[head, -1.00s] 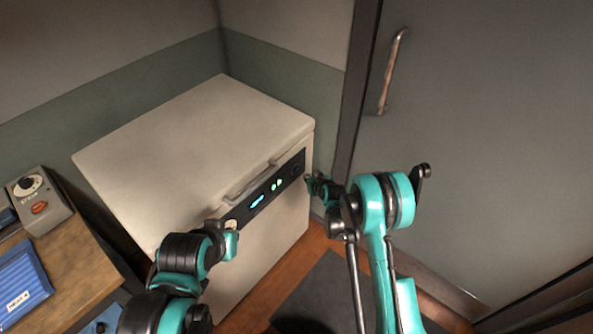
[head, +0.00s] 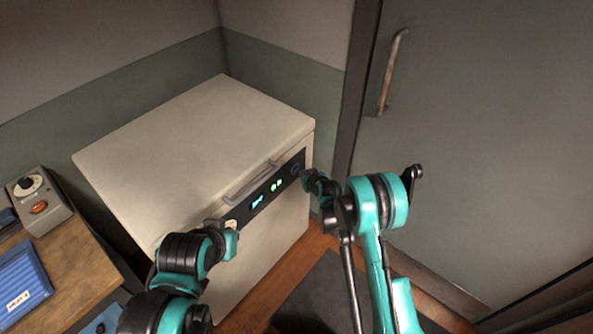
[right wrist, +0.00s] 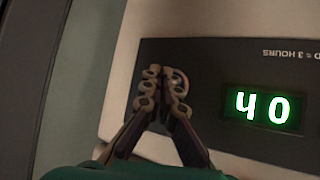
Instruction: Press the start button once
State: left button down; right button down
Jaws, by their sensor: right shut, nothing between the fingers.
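A pale chest-like appliance (head: 190,150) stands in the corner with a dark control panel (head: 243,213) on its front. The panel carries a blue display (head: 257,202), green lit digits (head: 277,185) and a dark round control (head: 295,168) at its right end. My right gripper (head: 309,179) is at that end. In the right wrist view its shut, empty fingertips (right wrist: 163,88) partly cover a round control (right wrist: 180,80) beside the green digits (right wrist: 263,107). I cannot tell whether they touch, and no start label is readable. My left gripper (head: 231,240) is by the panel's left end; its fingers are unclear.
A wooden table (head: 75,262) at the left bears a grey box with a dial and orange button (head: 39,208) and a blue item (head: 22,280). A grey door (head: 490,130) with a handle is at the right. A dark mat (head: 315,295) lies on the floor.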

jog(key=shift+w+a, duration=0.1)
jog(key=shift+a, duration=0.05)
dwell(0.7)
jog(key=shift+w+a, duration=0.2)
jog(key=shift+w+a, duration=0.25)
jog(key=shift+a, duration=0.1)
dwell(0.8)
jog(key=shift+s+d, duration=0.55)
jog(key=shift+d, duration=0.1)
dwell(0.3)
jog(key=s+d, duration=0.1)
jog(key=d, duration=0.1)
jog(key=s+d, duration=0.2)
dwell(0.4)
dwell(0.5)
